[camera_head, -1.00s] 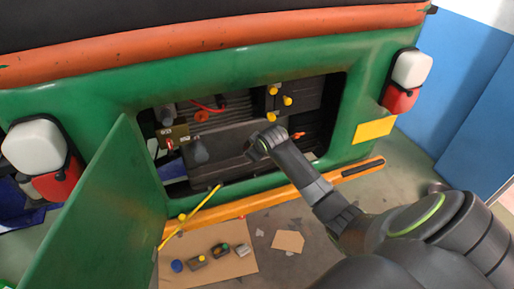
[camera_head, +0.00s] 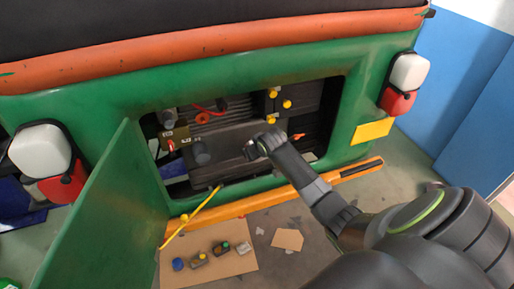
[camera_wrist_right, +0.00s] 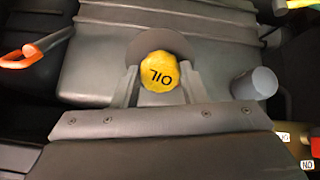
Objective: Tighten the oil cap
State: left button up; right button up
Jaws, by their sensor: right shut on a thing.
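The yellow oil cap (camera_wrist_right: 158,72), marked OIL, sits on a dark round neck on the grey engine block in the right wrist view. The lettering appears upside down. My right gripper (camera_wrist_right: 160,80) has one finger on each side of the cap and is shut on it. In the head view my right gripper (camera_head: 256,148) reaches into the open engine bay, and the cap is hidden behind it. My left gripper is not in view.
The green vehicle's hatch door (camera_head: 105,215) hangs open at left. Several yellow knobs (camera_head: 286,104) sit at upper right in the bay. A grey cylindrical post (camera_wrist_right: 254,84) stands right of the cap. Cardboard (camera_head: 230,268) with small parts lies on the floor.

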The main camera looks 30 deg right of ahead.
jog(key=shift+m, duration=0.3)
jog(key=m, duration=0.3)
jog(key=shift+m, duration=0.5)
jog(key=m, duration=0.3)
jog(key=shift+m, duration=0.3)
jog(key=o, duration=1)
jog(key=shift+w+f, duration=0.15)
jog(key=shift+c, duration=0.6)
